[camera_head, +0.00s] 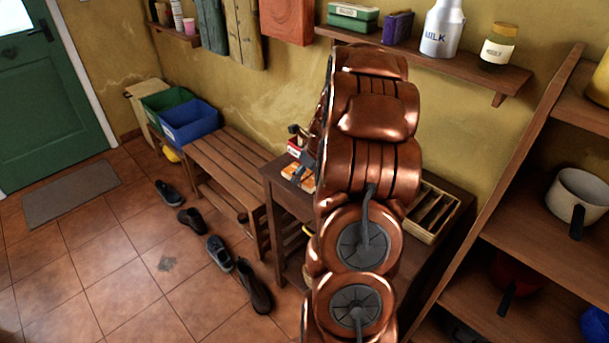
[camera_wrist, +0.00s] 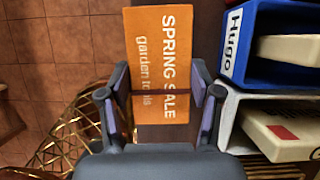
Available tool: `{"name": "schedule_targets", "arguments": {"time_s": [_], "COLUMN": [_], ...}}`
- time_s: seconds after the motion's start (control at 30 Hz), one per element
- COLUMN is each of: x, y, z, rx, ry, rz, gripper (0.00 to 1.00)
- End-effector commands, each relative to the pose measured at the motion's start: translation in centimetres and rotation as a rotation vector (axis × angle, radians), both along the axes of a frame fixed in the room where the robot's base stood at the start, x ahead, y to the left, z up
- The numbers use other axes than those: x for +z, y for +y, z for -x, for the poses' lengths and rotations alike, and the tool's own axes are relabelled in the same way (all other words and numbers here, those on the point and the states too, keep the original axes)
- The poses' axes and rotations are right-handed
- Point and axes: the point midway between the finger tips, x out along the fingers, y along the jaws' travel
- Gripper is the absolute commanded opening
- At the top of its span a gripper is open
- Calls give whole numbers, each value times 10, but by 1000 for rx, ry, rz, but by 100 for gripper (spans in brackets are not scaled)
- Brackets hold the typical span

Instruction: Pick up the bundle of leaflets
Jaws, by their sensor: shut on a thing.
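The bundle of leaflets (camera_wrist: 162,40) is orange with white "SPRING SALE garden tools" print and a thin dark band around it. In the wrist view it lies lengthwise between the two fingers of my gripper (camera_wrist: 160,78), which is shut on its sides. Its near end reaches down toward the palm. In the head view my gripper (camera_head: 304,163) is over the small dark table, with orange leaflets (camera_head: 291,173) showing beside it. My copper arm hides much of the table there. I cannot tell whether the bundle is clear of the surface.
Right of the bundle are a blue tray (camera_wrist: 234,75) labelled "Hugo" and a white tray (camera_wrist: 229,120). A gold wire basket (camera_wrist: 70,135) is at left. A slatted bench (camera_head: 225,160) adjoins the table (camera_head: 281,190). Several shoes line the floor. A shelf (camera_head: 510,78) hangs above.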

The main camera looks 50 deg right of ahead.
Motion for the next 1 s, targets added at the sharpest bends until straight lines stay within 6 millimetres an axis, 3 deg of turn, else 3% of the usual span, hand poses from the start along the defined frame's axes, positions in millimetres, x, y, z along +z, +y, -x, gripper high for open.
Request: {"name": "schedule_targets", "arguments": {"time_s": [0.7,1.0], "x": [9,12], "y": [76,95], "z": [78,99], "rx": [-1,0], "ry": [0,0], "rz": [0,1], "gripper": [34,34]}}
